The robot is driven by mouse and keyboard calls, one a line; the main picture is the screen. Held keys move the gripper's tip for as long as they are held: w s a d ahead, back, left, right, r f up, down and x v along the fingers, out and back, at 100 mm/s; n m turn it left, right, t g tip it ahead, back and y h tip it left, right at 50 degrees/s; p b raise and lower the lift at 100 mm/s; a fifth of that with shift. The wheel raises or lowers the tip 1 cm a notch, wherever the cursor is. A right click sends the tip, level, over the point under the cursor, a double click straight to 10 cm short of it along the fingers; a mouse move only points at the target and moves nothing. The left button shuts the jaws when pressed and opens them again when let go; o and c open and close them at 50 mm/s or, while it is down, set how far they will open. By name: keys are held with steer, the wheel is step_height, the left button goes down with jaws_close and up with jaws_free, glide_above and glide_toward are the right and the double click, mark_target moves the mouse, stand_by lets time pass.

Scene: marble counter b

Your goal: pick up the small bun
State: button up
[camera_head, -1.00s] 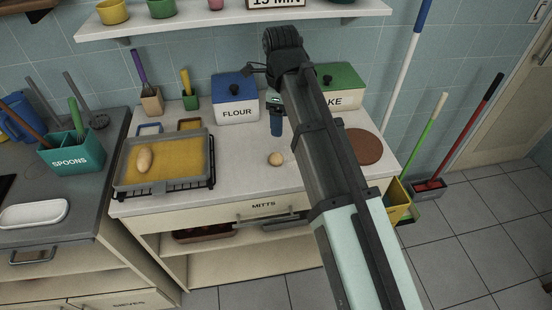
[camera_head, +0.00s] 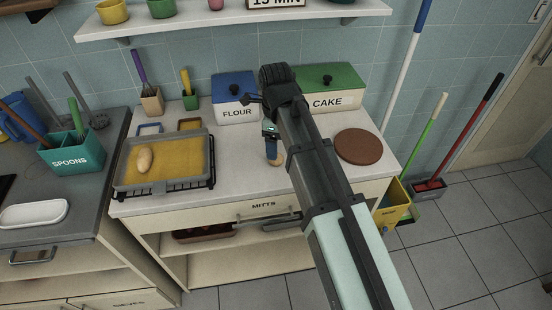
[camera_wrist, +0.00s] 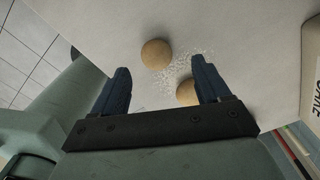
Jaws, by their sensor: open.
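Two round tan buns lie on the pale counter in the wrist view. One bun (camera_wrist: 156,54) shows whole, just beyond the gap between my fingertips. The other bun (camera_wrist: 187,92) sits beside the right finger, which partly covers it; it looks slightly smaller, but I cannot be sure. In the head view only one bun (camera_head: 278,160) shows, partly covered by my gripper (camera_head: 272,150); I cannot tell which of the two it is. My gripper (camera_wrist: 160,75) is open, pointing down over the counter, with nothing held between its blue fingers.
Pale specks lie around the buns. A flour box (camera_head: 236,108) and a cake box (camera_head: 335,100) stand behind. A brown round board (camera_head: 358,146) lies right. A tray (camera_head: 180,180) with an oblong loaf (camera_head: 144,160) is left. The counter's front edge is close.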

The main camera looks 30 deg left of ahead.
steer(key=shift+s+d+f, duration=0.1)
steer(key=shift+f, duration=1.2)
steer(key=shift+s+d+f, duration=0.1)
steer(key=shift+f, duration=1.15)
steer(key=c, duration=1.1)
steer(key=shift+r, duration=0.1)
